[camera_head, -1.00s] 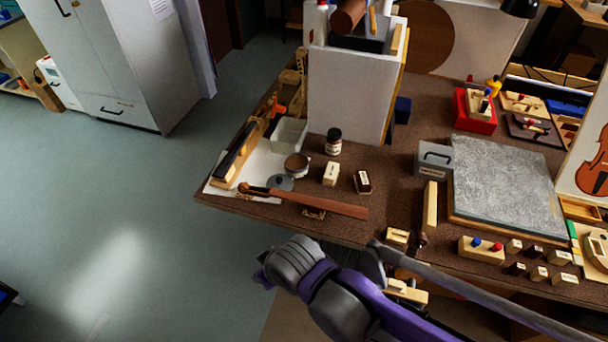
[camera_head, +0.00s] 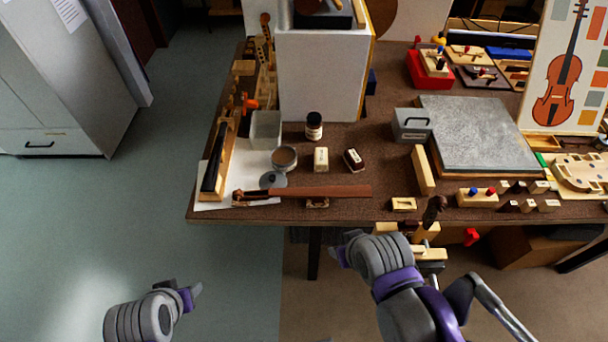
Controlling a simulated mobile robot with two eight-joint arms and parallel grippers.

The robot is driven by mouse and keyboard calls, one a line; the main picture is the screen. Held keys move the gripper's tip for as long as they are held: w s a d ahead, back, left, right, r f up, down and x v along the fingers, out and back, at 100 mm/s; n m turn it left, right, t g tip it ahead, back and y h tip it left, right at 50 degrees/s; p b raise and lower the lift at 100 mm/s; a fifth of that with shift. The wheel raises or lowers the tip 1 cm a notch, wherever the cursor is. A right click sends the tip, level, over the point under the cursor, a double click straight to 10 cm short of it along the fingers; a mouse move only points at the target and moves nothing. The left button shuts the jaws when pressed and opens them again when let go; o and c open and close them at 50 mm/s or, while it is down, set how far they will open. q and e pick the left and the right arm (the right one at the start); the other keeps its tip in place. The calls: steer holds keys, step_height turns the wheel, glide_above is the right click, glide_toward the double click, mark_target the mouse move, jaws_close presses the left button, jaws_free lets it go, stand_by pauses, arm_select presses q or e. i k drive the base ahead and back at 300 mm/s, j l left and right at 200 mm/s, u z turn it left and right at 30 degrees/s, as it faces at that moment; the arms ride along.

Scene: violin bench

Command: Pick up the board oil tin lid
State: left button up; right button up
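The board oil tin lid appears to be the small grey round disc (camera_head: 273,179) with a knob, lying on a white sheet near the left end of the bench. It touches or nearly touches an open round tin (camera_head: 285,159) with brown contents behind it. A fingerboard-like brown neck (camera_head: 320,192) lies just in front of it. My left gripper (camera_head: 194,290) is at the lower left, over the floor and away from the bench. My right gripper (camera_head: 342,252) is in front of the bench edge, below the neck. Neither gripper's finger opening is clear; no held object shows.
A long dark-topped wooden piece (camera_head: 217,160) lies left. A tall white panel (camera_head: 320,75) rises behind.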

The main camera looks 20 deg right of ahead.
mark_target(272, 179)
steer(key=i+j+z, duration=0.1)
steer(key=z, duration=0.4)
steer(key=j+z, duration=0.3)
steer(key=z, duration=0.15)
steer(key=i+j+z, duration=0.1)
steer(key=j+z, duration=0.15)
steer(key=z, duration=0.25)
steer(key=j+z, duration=0.75)
steer(key=l, duration=0.05)
